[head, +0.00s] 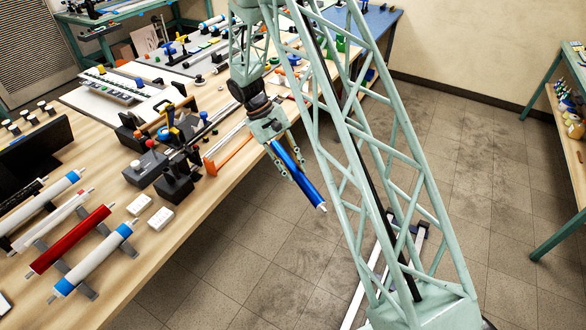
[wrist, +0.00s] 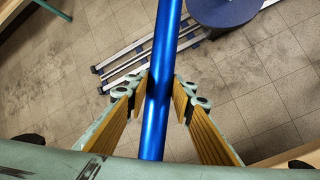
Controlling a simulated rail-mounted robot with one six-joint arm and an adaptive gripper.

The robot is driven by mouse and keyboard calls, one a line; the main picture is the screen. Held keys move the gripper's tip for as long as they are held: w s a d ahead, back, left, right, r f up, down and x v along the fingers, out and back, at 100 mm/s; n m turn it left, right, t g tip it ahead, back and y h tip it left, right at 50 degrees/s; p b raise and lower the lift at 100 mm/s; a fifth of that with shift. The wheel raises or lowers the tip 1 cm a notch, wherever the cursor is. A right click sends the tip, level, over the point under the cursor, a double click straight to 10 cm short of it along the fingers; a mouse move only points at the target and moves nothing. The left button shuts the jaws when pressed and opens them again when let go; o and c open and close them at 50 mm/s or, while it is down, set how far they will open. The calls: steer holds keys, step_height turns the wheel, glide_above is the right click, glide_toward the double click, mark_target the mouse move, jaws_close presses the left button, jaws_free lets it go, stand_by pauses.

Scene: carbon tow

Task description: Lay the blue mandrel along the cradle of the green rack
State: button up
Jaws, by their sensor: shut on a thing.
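The blue mandrel (head: 309,189) is a long shiny blue rod with a pale thin end. It slopes down to the right over the floor, just off the bench's front edge. My gripper (head: 293,165) is shut around the mandrel, with a finger on each side. In the wrist view the mandrel (wrist: 166,45) runs between the two yellow-lined fingers and out past the top edge. Its other end is hidden behind my wrist. I cannot clearly make out the green rack with its cradle; only small green items show on the far bench.
The wooden bench (head: 225,175) on the left is crowded. Rollers with blue ends and a red roller (head: 72,240) lie near its front left. A black-based fixture (head: 172,184) and an orange bar (head: 231,155) stand near the edge.

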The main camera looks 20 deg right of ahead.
mark_target(295, 177)
steer(key=shift+f+b, duration=1.8)
steer(key=shift+f, duration=0.35)
steer(key=shift+d, duration=0.1)
